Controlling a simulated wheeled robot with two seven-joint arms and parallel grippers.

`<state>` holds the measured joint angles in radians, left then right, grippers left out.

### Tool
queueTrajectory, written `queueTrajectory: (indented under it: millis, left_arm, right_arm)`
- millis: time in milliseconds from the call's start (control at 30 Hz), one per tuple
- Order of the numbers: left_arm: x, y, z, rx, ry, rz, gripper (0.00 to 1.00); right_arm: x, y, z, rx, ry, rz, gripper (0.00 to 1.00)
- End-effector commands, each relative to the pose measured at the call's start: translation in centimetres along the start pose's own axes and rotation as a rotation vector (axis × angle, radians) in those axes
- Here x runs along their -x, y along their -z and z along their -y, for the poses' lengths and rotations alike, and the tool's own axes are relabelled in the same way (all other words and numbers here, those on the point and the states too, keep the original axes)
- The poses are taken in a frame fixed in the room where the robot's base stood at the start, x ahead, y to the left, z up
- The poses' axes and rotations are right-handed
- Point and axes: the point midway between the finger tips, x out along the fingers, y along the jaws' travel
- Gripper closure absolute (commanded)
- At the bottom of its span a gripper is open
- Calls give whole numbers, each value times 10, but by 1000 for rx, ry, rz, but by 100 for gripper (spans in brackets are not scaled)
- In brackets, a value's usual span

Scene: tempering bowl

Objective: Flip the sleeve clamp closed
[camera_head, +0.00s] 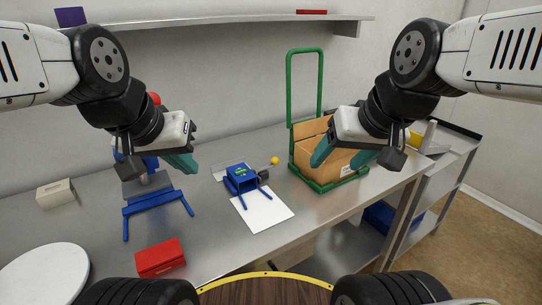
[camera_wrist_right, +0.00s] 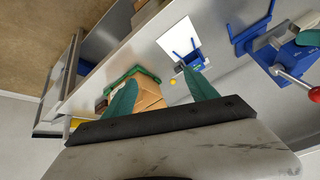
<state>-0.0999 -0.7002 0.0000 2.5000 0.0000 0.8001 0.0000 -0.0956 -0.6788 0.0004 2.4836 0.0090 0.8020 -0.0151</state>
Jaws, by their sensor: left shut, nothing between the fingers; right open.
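A small blue fixture (camera_head: 240,176) with two legs stands on a white sheet (camera_head: 266,212) mid-bench. A yellow ball knob (camera_head: 275,160) sticks out at its right. The fixture (camera_wrist_right: 192,63) and knob (camera_wrist_right: 172,82) also show in the right wrist view. I take this as the sleeve clamp, but cannot be certain or tell its flap's position. My left gripper (camera_head: 184,164) is shut and empty, in the air left of the fixture. My right gripper (camera_head: 343,156) is open and empty, in front of the cardboard box; its fingers show in the wrist view (camera_wrist_right: 157,80).
A cardboard box (camera_head: 306,146) sits on a green cart (camera_head: 289,92). A red box (camera_head: 160,258) is near the front edge.

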Motion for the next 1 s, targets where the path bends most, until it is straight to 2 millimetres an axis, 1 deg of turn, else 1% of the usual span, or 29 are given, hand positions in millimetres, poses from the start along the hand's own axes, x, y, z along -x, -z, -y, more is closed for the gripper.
queueTrajectory:
  millis: [33,167,300,333,467,667,867,1000]
  left_arm:
    - [0,0,0,0,0,0,100]
    - [0,0,0,0,0,0,100]
    - [0,0,0,0,0,0,100]
    - [0,0,0,0,0,0,100]
    - [0,0,0,0,0,0,100]
    - [0,0,0,0,0,0,100]
    - [0,0,0,0,0,0,100]
    - [0,0,0,0,0,0,100]
  right_arm:
    - [-2,5,0,2,3,9,45]
    - [-9,28,1,21,20,39,71]
    - [-22,59,2,48,47,80,98]
    - [-26,65,2,54,54,88,100]
    - [-44,94,1,78,85,120,100]
    - [-80,134,-4,114,139,163,100]
    - [-125,170,-11,145,199,195,100]
    - [-161,190,-18,166,245,212,100]
